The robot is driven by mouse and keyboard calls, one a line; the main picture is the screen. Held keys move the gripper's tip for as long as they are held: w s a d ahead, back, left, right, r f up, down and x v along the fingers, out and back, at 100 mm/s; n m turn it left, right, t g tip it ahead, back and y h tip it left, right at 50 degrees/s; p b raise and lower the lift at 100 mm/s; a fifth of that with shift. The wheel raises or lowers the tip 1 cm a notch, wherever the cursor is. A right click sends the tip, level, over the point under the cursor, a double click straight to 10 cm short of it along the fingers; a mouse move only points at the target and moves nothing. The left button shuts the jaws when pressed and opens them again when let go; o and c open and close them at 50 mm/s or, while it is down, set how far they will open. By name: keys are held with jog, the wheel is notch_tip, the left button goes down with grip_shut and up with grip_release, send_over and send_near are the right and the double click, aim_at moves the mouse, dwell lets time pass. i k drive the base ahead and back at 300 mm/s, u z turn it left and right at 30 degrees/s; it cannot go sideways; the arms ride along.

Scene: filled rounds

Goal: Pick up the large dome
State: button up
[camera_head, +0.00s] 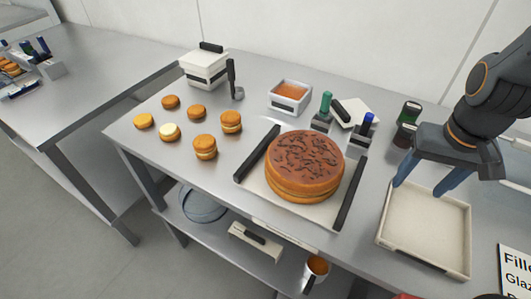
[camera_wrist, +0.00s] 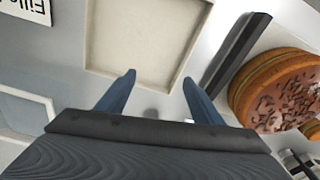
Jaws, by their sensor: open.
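A large, low-domed brown round (camera_head: 304,165) with dark flakes on top and a pale filling line around its side sits on a white board (camera_head: 257,190) with black side bars. My gripper (camera_head: 418,188) is open and empty, to the right of the large round, above the far part of an empty cream tray (camera_head: 425,228). In the wrist view my fingers (camera_wrist: 159,77) are apart, with the tray (camera_wrist: 145,35) beyond them.
Several small rounds (camera_head: 204,147) lie at the left. A white box (camera_head: 204,67), an orange-filled tub (camera_head: 290,95) and upright tools (camera_head: 326,103) stand behind. A printed card (camera_head: 515,270) lies at the right. A bluish see-through round (camera_head: 203,204) rests on the lower shelf.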

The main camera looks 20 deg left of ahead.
aim_at(200, 208)
jog(key=k, duration=0.5)
jog(key=u, duration=2.25)
jog(key=k, duration=0.3)
jog(key=z, duration=0.65)
